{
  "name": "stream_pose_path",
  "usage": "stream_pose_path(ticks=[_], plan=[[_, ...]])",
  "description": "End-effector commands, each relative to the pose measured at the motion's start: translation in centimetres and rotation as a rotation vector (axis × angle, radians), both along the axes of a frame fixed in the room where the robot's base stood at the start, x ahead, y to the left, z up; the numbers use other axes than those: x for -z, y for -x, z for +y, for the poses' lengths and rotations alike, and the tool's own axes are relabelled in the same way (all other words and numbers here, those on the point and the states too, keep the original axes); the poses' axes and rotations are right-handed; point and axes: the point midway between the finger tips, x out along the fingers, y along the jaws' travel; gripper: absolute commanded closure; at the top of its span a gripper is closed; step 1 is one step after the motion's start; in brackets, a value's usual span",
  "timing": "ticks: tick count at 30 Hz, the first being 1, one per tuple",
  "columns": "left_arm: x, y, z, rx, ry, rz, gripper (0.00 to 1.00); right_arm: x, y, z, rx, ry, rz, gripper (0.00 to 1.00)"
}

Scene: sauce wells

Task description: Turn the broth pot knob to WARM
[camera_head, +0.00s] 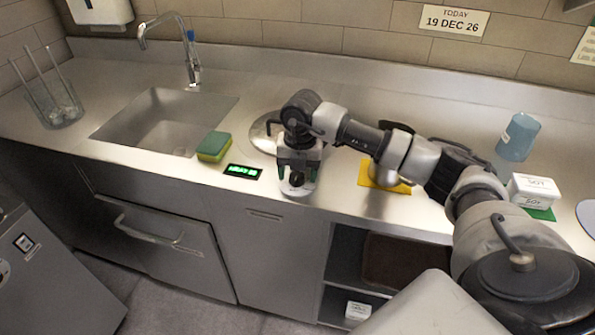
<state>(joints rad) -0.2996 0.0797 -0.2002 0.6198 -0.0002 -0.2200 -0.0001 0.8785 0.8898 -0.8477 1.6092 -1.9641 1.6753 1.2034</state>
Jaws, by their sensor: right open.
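The broth pot (262,132) is set in the counter, with its silver round lid partly hidden behind my right arm's wrist. A small dark knob (297,181) on a pale round base sits at the counter's front edge. My right gripper (298,178) points down over the knob, open, with its fingers on either side of it. Whether the fingers touch the knob, and where its pointer faces, I cannot tell. A black display (243,172) with green characters lies just left of the knob; its text is too small to read surely. My left gripper is not in view.
A green and yellow sponge (213,146) lies left of the display, near the sink (166,121). A glass holder (55,108) stands far left.

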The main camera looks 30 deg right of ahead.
Motion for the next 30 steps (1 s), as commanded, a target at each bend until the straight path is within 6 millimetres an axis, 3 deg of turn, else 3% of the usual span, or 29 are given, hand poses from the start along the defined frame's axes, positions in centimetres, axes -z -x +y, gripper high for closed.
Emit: stream_pose_path(ticks=[10, 20, 30], plan=[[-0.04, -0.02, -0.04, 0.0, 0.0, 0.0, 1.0, 0.5, -0.01, 0.03, -0.001, -0.001, -0.001, 0.36], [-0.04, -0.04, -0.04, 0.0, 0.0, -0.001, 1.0, 0.46, -0.01, 0.04, -0.001, -0.001, -0.001, 0.85], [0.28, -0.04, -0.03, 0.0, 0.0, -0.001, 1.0, 0.48, -0.04, 0.03, -0.056, -0.001, -0.002, 0.85]])
